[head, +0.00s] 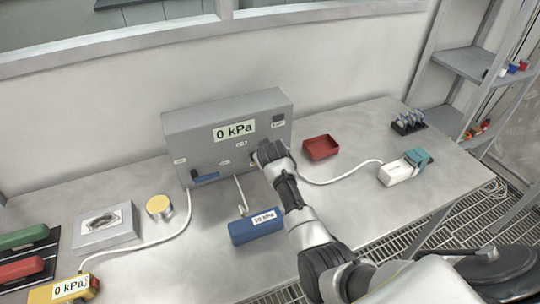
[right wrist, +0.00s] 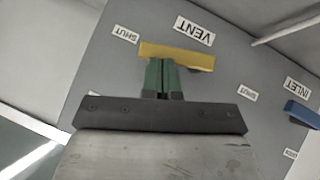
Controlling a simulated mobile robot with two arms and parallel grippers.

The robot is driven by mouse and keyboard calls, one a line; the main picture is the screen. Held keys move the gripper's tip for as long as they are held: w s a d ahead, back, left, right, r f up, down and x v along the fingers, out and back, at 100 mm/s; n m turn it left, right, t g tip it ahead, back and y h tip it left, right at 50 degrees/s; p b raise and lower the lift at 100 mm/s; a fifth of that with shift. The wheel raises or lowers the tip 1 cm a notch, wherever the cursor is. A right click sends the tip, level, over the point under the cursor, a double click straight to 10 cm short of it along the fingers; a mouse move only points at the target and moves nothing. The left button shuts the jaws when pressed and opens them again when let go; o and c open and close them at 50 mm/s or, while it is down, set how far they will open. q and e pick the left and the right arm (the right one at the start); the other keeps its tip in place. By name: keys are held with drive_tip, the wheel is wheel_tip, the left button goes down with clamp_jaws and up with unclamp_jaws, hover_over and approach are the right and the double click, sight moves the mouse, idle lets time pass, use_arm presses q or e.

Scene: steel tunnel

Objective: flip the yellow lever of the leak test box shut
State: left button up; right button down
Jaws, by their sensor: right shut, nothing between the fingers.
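The leak test box (head: 205,140) is a grey case at the back of the bench; its display reads 0 kPa. In the right wrist view the yellow lever (right wrist: 178,56) lies across the box face beside the VENT label, with one end near a SHUT label (right wrist: 125,34). My right gripper (right wrist: 163,78) is shut and empty, its green fingertips right at the lever's edge; I cannot tell whether they touch it. In the head view my right gripper (head: 268,153) is at the box's right front and hides the lever. My left gripper is not in view.
A blue lever (right wrist: 303,114) by the INLET label also shows in the head view (head: 205,177). A blue 10 kPa block (head: 256,227), yellow-lidded tin (head: 159,206), red tray (head: 321,147) and white-teal device (head: 404,168) stand on the bench. Hoses cross it.

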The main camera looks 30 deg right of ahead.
drive_tip(key=shift+d+f, duration=0.35)
drive_tip(key=shift+f, duration=0.05)
idle(0.5)
drive_tip(key=s+r+p, duration=0.2)
drive_tip(key=s+r, duration=0.5)
drive_tip(key=r, duration=0.4)
drive_tip(key=shift+a+p, duration=0.2)
drive_tip(key=shift+p, duration=0.1)
idle(0.4)
